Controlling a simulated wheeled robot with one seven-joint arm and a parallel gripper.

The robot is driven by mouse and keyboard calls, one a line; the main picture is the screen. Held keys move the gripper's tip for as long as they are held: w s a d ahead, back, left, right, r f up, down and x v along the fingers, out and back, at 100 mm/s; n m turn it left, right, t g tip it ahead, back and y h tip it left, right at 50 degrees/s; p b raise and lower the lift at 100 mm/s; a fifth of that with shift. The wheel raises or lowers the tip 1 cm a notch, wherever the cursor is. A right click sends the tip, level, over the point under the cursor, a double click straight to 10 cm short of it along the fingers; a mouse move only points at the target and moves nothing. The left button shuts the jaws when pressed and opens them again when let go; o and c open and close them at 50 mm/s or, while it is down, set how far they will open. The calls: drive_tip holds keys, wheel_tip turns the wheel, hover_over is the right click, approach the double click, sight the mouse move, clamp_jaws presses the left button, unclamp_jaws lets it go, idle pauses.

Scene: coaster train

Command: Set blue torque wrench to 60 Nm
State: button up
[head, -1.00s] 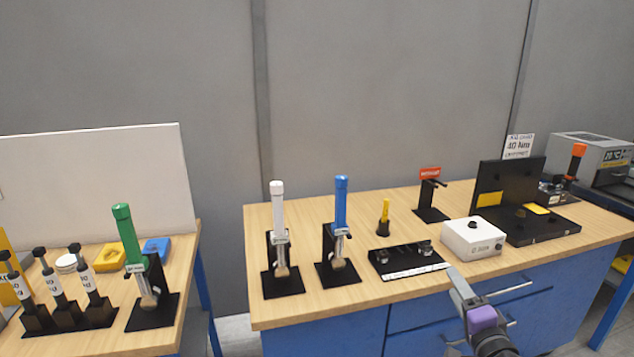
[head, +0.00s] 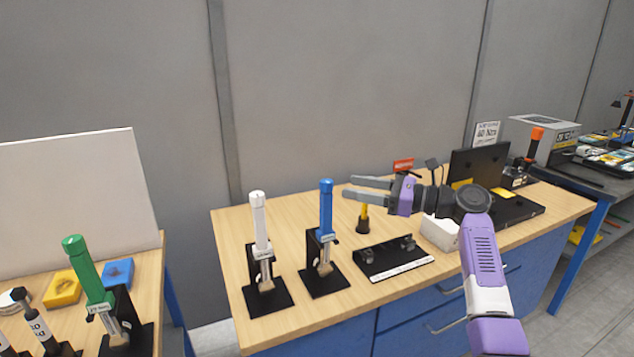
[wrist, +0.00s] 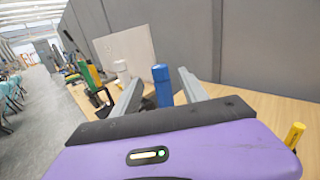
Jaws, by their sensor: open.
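The blue torque wrench (head: 326,212) stands upright in a black stand (head: 324,281) on the wooden bench. In the wrist view its blue handle (wrist: 162,86) shows between and beyond my fingers. My gripper (head: 362,188) is open and empty, to the right of the blue handle in the head view, with its fingers pointing left toward it. They look apart from the handle. The setting on the wrench is too small to read. A sign (head: 486,134) at the back appears to read 60 Nm.
A white wrench (head: 259,226) stands left of the blue one. A yellow-handled tool (head: 363,217), a black fixture plate (head: 392,258) and a white box (head: 438,232) are to the right. A green wrench (head: 82,266) stands on the left table. The bench front is clear.

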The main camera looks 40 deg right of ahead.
sight(326, 181)
drive_tip(key=shift+p+x, duration=0.65)
drive_tip(key=shift+x, duration=3.3)
drive_tip(key=shift+f, duration=0.15)
drive_tip(key=shift+a, duration=0.1)
clamp_jaws()
